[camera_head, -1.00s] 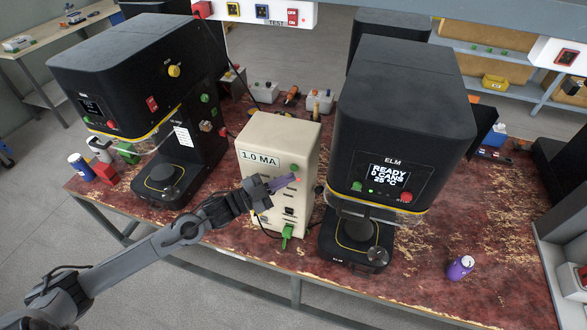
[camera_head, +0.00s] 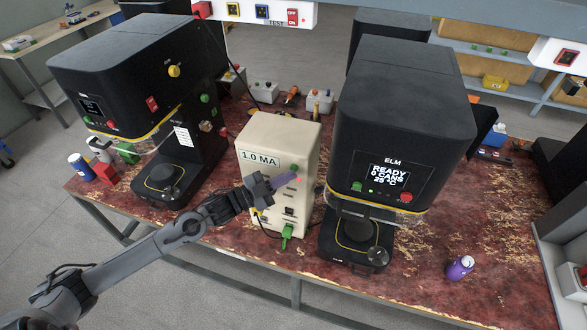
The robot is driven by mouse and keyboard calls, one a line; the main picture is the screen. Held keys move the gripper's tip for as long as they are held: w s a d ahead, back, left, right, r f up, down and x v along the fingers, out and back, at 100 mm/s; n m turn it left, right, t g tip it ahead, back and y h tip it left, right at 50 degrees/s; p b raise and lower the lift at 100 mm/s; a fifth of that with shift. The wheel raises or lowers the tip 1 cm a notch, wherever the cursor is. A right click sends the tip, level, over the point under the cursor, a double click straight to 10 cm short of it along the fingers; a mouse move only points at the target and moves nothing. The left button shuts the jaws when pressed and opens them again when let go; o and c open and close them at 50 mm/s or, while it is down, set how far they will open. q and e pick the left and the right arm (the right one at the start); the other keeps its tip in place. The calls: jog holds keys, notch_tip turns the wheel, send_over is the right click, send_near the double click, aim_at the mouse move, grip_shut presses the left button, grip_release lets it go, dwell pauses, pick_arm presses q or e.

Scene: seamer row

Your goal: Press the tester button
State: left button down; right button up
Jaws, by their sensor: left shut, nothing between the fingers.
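The tester is a cream box (camera_head: 262,187) labelled "1.0 MA", standing on the table between two black seamers. A green button (camera_head: 295,167) is high on its front face near the right edge, and a small red spot (camera_head: 298,179) shows just below it. My right gripper is not in view.
The right seamer (camera_head: 405,120) stands close beside the tester, its display reading "READY". The left seamer (camera_head: 125,75) stands further left. A green plug and cable (camera_head: 287,231) are low on the tester.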

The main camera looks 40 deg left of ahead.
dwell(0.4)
pick_arm(q)
jog(key=shift+w+a, duration=0.15)
jog(key=shift+w, duration=0.2)
dwell(0.3)
dwell(0.4)
jog(key=shift+s+d+p, duration=0.3)
jog(key=shift+s+p, duration=0.3)
jog(key=shift+s, duration=0.2)
jog(key=s+p, duration=0.1)
jog(key=s+d+p, duration=0.1)
jog(key=s, duration=0.1)
jog(key=s+p, duration=0.1)
jog(key=shift+s+d, duration=0.3)
jog(key=shift+d, duration=0.05)
